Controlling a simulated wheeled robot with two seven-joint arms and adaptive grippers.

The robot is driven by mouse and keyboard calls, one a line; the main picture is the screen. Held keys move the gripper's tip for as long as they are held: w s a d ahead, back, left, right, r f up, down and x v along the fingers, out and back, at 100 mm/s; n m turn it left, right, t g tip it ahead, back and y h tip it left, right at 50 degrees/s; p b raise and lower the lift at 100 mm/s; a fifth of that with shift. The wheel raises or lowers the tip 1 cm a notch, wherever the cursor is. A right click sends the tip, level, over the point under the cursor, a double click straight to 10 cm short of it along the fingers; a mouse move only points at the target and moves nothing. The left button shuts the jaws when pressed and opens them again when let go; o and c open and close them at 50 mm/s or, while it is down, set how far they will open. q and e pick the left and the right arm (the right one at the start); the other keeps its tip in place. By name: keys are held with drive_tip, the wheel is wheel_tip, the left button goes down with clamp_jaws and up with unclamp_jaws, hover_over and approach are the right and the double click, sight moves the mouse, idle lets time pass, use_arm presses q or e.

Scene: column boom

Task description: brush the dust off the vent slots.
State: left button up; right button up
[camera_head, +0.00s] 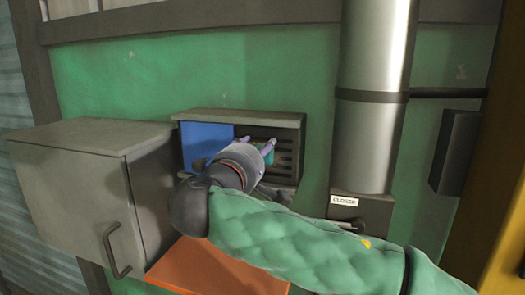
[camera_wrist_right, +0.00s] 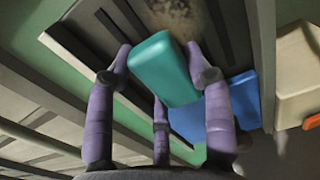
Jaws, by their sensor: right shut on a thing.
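My right gripper (camera_head: 257,146) is in front of the vent (camera_head: 287,147), which has dark horizontal slots inside a grey housing. In the right wrist view, its purple fingers (camera_wrist_right: 158,68) are shut on a teal block-shaped thing (camera_wrist_right: 165,82), apparently the brush. Its bristles are not visible. A pale brown dusty patch (camera_wrist_right: 182,14) shows on the slotted face just beyond the teal block. I cannot tell whether the brush touches it. A sliver of teal also shows between the fingers in the head view. My left gripper is out of view.
A blue panel (camera_head: 203,142) is left of the slots inside the housing. A grey cabinet with a handle (camera_head: 85,180) juts out at left. An orange-brown surface (camera_head: 212,270) lies below. A silver column (camera_head: 372,55) with a "CLOSED" label (camera_head: 344,201) stands at right.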

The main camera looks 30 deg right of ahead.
sight(282, 155)
drive_tip(key=shift+s+d, duration=0.1)
drive_tip(key=shift+d, duration=0.05)
drive_tip(key=shift+s+d+b, duration=0.35)
drive_tip(key=shift+s+b, duration=0.05)
drive_tip(key=shift+s, duration=0.05)
drive_tip(key=shift+s+d+b, duration=0.5)
drive_tip(key=shift+s+d, duration=0.5)
drive_tip(key=shift+s, duration=0.2)
drive_tip(key=shift+w+a+p, duration=0.45)
drive_tip(key=shift+w+a, duration=1.05)
drive_tip(key=shift+w, duration=0.25)
drive_tip(key=shift+s+d+f+b, duration=0.3)
drive_tip(key=shift+s+d+b, duration=0.1)
drive_tip(key=shift+b, duration=0.1)
drive_tip(key=shift+s+d+f+b, duration=0.25)
drive_tip(key=shift+s+d+b, duration=0.2)
drive_tip(key=shift+s+b, duration=0.1)
drive_tip(key=shift+s+d+f+b, duration=0.25)
drive_tip(key=shift+s+d+b, duration=0.2)
drive_tip(key=shift+s, duration=0.1)
drive_tip(key=shift+s+d, duration=0.25)
